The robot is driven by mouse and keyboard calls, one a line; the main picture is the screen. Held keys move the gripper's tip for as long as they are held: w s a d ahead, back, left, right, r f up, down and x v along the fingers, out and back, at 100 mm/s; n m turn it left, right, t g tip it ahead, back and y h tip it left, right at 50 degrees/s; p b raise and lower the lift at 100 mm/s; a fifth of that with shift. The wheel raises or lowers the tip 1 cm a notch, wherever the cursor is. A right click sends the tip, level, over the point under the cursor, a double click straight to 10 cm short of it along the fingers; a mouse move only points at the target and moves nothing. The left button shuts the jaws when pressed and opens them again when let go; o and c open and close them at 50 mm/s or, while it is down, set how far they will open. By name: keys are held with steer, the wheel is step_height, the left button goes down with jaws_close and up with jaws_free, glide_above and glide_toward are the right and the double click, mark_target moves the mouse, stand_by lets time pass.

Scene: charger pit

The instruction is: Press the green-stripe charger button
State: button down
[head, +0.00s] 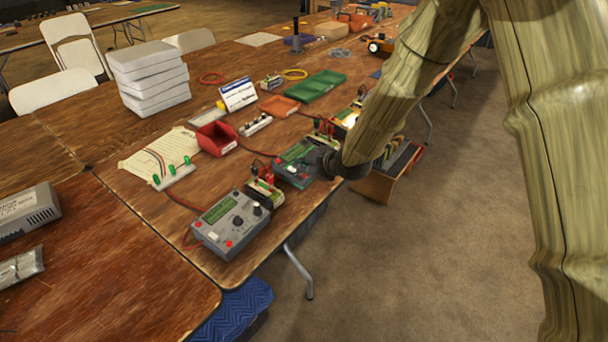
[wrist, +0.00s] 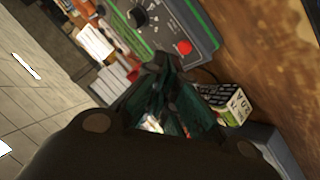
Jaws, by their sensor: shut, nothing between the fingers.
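The green-stripe charger (head: 292,168), a grey-green box with a display, stands near the table's front edge in the head view. My dark gripper (head: 322,158) is over its right side and hides part of it. In the wrist view the charger (wrist: 166,24) has a green border, a black knob (wrist: 139,17) and a round red button (wrist: 184,47). My shut, empty gripper (wrist: 158,64) has its fingertips beside the charger's edge, a short way from the red button. I cannot tell whether the tips touch the case.
A grey charger (head: 230,223) stands nearer, with a battery pack (head: 264,191) and red leads beside it. A red bin (head: 217,138) and green tray (head: 321,86) lie farther back. The table's front edge drops to open floor (head: 400,260) at right.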

mark_target(306, 181)
steer(key=r+p, duration=0.2)
steer(key=r, duration=0.1)
steer(key=r+p, duration=0.1)
steer(key=shift+s+d+r, duration=0.3)
steer(key=shift+d+r, duration=0.05)
steer(key=shift+r, duration=0.05)
stand_by(0.6)
